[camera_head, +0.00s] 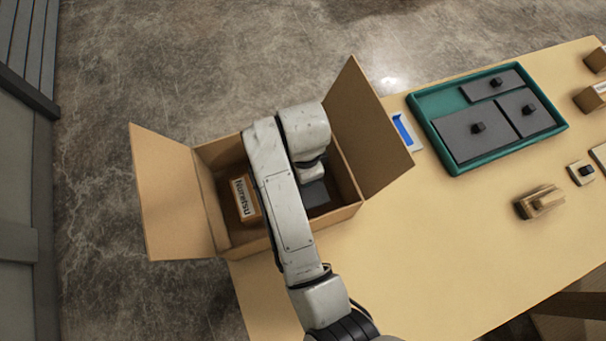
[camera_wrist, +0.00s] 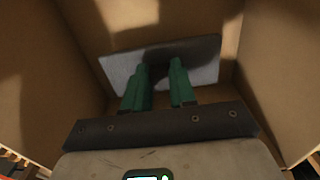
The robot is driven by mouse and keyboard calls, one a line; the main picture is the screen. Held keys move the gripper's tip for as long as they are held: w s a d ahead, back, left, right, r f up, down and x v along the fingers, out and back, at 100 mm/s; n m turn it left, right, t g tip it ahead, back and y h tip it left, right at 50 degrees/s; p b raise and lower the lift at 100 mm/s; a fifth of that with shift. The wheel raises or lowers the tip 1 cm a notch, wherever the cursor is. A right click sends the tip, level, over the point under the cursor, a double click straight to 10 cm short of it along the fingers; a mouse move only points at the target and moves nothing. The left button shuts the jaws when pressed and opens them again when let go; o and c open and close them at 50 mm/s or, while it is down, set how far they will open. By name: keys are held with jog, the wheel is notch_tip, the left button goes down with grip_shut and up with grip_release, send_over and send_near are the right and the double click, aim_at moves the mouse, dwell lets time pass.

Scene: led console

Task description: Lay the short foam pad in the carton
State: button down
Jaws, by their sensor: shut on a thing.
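The open carton (camera_head: 172,195) stands at the table's left end with its flaps spread, and its brown walls (camera_wrist: 200,18) surround the wrist view. My gripper (camera_wrist: 160,66) is down inside it, its green fingers shut on the short foam pad (camera_wrist: 205,57). The pad is a flat dark grey rectangle, slightly tilted in the wrist view; part of it also shows in the head view (camera_head: 316,194). The fingers hide the pad's grip point. I cannot tell whether the pad touches the carton floor. My arm hides the gripper in the head view.
A small labelled box (camera_head: 245,198) is in the carton's left part. A teal tray (camera_head: 437,103) with grey knobbed pads lies right of the carton. A blue-and-white item (camera_head: 403,130) lies between them. Small blocks (camera_head: 540,201) sit further right. The table's front middle is clear.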

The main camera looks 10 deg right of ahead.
jog(key=shift+f, duration=1.45)
jog(key=shift+f, duration=0.15)
jog(key=c, duration=0.9)
grip_release()
notch_tip(320, 180, up, 12)
jog(key=shift+r, duration=0.2)
